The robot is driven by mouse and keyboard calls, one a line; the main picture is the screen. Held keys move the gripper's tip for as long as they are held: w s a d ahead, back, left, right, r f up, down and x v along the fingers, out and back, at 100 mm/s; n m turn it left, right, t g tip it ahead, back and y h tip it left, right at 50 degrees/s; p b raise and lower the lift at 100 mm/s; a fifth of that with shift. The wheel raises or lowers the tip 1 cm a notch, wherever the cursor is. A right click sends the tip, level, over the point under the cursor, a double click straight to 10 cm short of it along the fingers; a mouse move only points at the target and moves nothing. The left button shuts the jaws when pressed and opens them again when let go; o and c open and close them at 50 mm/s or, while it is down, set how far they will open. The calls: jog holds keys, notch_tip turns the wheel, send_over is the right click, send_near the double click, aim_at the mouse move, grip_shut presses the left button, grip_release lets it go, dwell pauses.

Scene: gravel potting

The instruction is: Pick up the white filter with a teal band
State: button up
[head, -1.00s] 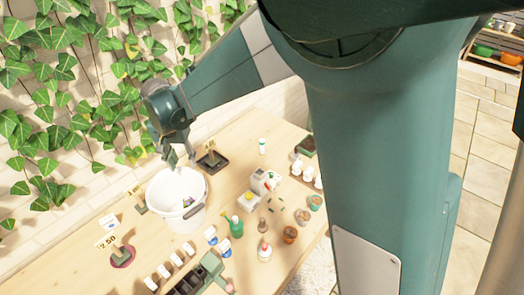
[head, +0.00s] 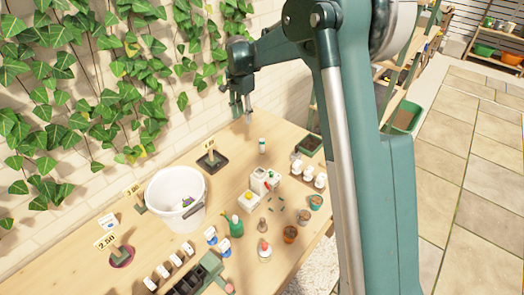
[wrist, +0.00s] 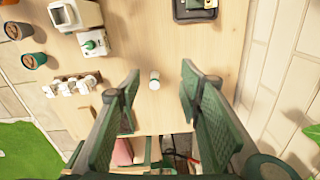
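The white filter with a teal band (head: 262,146) stands upright on the wooden table, towards the back right in the head view. In the wrist view the white filter (wrist: 154,81) shows from above, between my finger pads in the picture, touching neither. My gripper (head: 241,110) hangs above and to the left of the filter in the head view, clear of the table. In the wrist view my gripper (wrist: 160,75) has its two green fingers wide apart, with nothing held.
A white bucket (head: 166,190) stands left of the filter. A dark tray with a price sign (head: 212,162) lies nearby. White boxes (head: 262,180), several small white bottles (head: 308,177) and terracotta pots (head: 290,234) stand in front and right. Table around the filter is bare.

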jog(key=w+d+m, duration=0.3)
jog(key=w+d, duration=0.2)
jog(key=d, duration=0.4)
send_over(262, 139)
jog(key=shift+n, duration=0.3)
notch_tip(262, 139, down, 13)
jog(key=shift+d+f, duration=0.1)
jog(key=shift+s+f, duration=0.1)
jog(key=shift+f, duration=0.3)
jog(key=shift+f, duration=0.1)
jog(key=shift+f, duration=1.2)
jog(key=shift+f, duration=0.1)
jog(key=shift+f, duration=2.5)
jog(key=shift+s, duration=0.1)
jog(key=shift+c, duration=0.3)
